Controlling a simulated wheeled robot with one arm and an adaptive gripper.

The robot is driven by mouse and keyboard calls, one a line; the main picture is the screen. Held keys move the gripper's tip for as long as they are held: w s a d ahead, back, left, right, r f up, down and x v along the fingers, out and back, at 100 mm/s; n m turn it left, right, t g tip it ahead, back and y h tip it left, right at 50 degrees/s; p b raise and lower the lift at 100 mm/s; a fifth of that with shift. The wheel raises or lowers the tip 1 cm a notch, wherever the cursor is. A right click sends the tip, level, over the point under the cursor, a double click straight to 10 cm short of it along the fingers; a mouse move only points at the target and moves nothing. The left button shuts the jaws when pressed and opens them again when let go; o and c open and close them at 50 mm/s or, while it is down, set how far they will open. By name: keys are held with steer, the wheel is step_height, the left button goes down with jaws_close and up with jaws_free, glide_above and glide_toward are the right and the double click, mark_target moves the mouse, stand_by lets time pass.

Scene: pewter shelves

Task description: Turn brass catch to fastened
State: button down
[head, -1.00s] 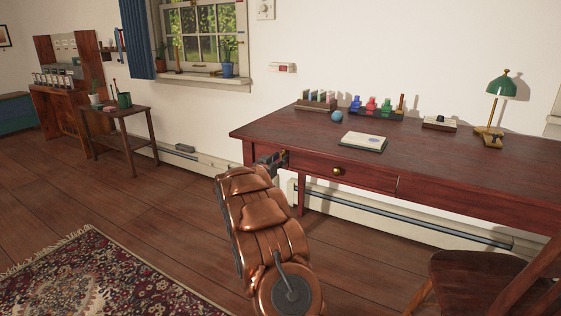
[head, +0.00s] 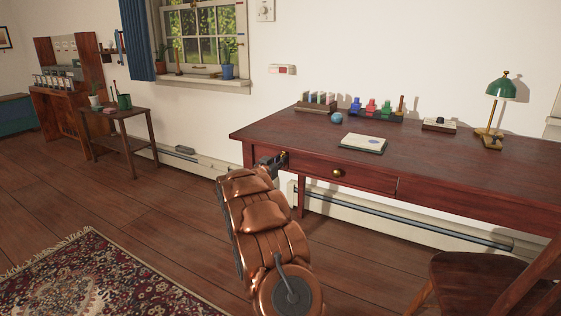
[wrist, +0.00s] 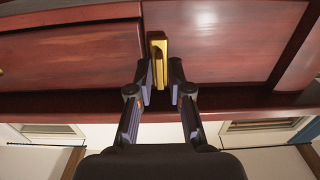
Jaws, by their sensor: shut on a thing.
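The brass catch (wrist: 157,45) is a small upright gold bar on the dark red desk front, beside the drawer's end in the wrist view. My gripper (wrist: 161,75) has its two dark fingers around the catch's near part. It is shut on the catch, though the right finger's contact is hard to make out. In the head view my gripper (head: 272,160) reaches the desk's left front, and a bit of the catch (head: 284,155) shows at its tip. The drawer (head: 350,176) is closed, with a round brass knob (head: 337,173).
The desk top (head: 270,130) holds a notepad (head: 363,144), a blue ball (head: 337,117), ink bottles (head: 372,105) and a green lamp (head: 502,88). A chair (head: 480,275) stands at the front right. The floor left of my arm is clear up to the rug (head: 90,270).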

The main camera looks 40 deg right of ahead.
steer(key=shift+s+f+m+b, duration=0.15)
steer(key=shift+m+b, duration=1.4)
steer(key=shift+m, duration=2.9)
steer(key=shift+f+m+b, duration=0.15)
steer(key=shift+m+b, duration=1.4)
steer(key=shift+m, duration=2.9)
steer(key=c, duration=1.3)
jaws_free()
steer(key=shift+r, duration=0.1)
